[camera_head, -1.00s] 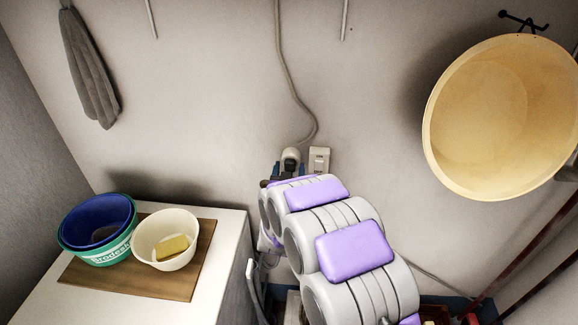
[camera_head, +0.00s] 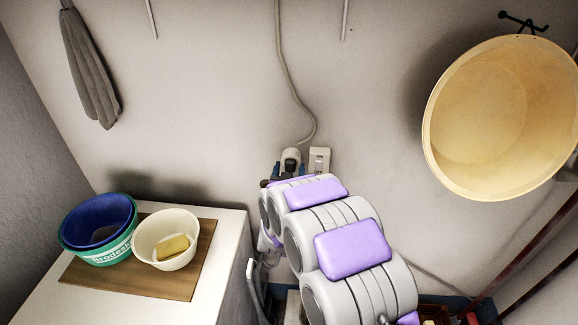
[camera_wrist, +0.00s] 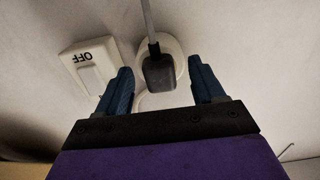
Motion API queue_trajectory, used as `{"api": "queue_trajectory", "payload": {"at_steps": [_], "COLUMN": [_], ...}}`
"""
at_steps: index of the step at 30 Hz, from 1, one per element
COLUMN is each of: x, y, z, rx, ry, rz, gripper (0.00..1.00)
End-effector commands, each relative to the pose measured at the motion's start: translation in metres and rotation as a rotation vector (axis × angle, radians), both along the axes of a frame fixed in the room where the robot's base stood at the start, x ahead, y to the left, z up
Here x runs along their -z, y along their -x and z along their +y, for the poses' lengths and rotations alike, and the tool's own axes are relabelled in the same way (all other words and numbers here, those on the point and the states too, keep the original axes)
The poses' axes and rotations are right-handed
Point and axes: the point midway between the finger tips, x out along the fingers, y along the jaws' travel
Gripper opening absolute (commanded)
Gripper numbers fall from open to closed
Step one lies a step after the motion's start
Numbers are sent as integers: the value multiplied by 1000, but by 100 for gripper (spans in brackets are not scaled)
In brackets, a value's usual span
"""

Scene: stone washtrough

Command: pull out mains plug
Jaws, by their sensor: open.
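The mains plug shows in the wrist view (camera_wrist: 158,70) as a dark block with a grey cord, seated in a round pale socket (camera_wrist: 176,48) on the wall. In the head view the plug (camera_head: 290,156) is at the wall above the end of my arm, its grey cord (camera_head: 291,90) running up the wall. My gripper (camera_wrist: 164,82) is open, with one blue finger on each side of the plug. Gaps show between the fingers and the plug, so I see no grip on it. In the head view my arm hides most of the gripper.
A switch marked OFF (camera_wrist: 92,66) sits beside the socket, close to one finger. A white counter (camera_head: 225,260) at left bears a board with bowls (camera_head: 165,240). A large yellow basin (camera_head: 500,120) hangs at right, and a grey cloth (camera_head: 88,70) hangs at upper left.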

Motion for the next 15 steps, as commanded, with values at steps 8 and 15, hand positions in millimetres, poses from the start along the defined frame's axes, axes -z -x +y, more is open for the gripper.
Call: {"api": "queue_trajectory", "payload": {"at_steps": [8,15], "x": [0,0], "y": [0,0], "z": [0,0], "rx": [0,0], "ry": [0,0], "rz": [0,0], "gripper": [68,46]}}
